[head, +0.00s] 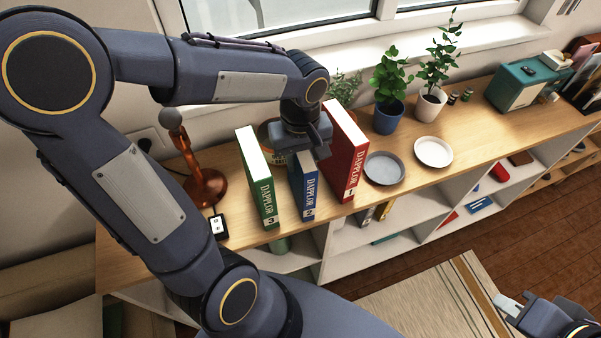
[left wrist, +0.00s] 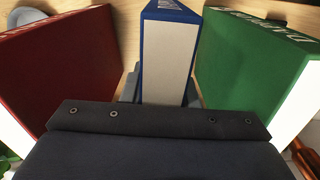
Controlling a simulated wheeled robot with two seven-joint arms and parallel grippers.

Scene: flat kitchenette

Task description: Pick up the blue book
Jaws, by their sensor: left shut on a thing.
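The blue book (head: 305,192) stands upright on the wooden shelf top, between a green book (head: 261,185) and a red book (head: 345,155). My left gripper (head: 304,153) comes down from above and is shut on the blue book's upper part; its fingers are mostly hidden. In the left wrist view the blue book (left wrist: 168,55) is in the middle, directly beyond the gripper body, with the red book (left wrist: 65,65) on the left and the green book (left wrist: 245,65) on the right. My right gripper (head: 514,302) is at the lower right, away from the shelf; its jaw opening is unclear.
A copper-coloured lamp (head: 206,187) stands left of the books. Two plates, one grey (head: 384,169) and one white (head: 433,152), lie to the right. Potted plants (head: 389,115) stand by the window. A teal radio (head: 526,84) is farther right.

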